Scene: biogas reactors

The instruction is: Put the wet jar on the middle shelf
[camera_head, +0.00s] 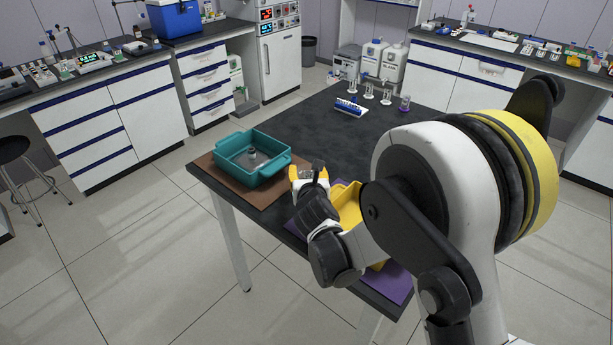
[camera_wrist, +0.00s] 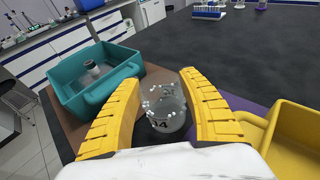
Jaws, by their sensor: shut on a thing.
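My gripper (camera_wrist: 160,86) is shut on a clear jar (camera_wrist: 166,108) with whitish droplets on its wall and dark marking low on it. The jar sits between the two yellow fingers in the wrist view. In the head view my gripper (camera_head: 309,174) is at the table's near side, between a teal tray and a yellow tray; the jar is hardly discernible there. A second, greyish vessel (camera_head: 254,158) stands inside the teal tray (camera_head: 232,171), also seen in the wrist view (camera_wrist: 92,68). I cannot make out a middle shelf for certain.
The teal tray rests on a brown mat (camera_head: 207,164). The yellow tray (camera_head: 348,205) is on a purple mat (camera_head: 393,284). A blue rack (camera_head: 350,106) and several small cylinders stand at the dark table's far end. The table middle (camera_head: 310,130) is clear. Lab benches line the walls.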

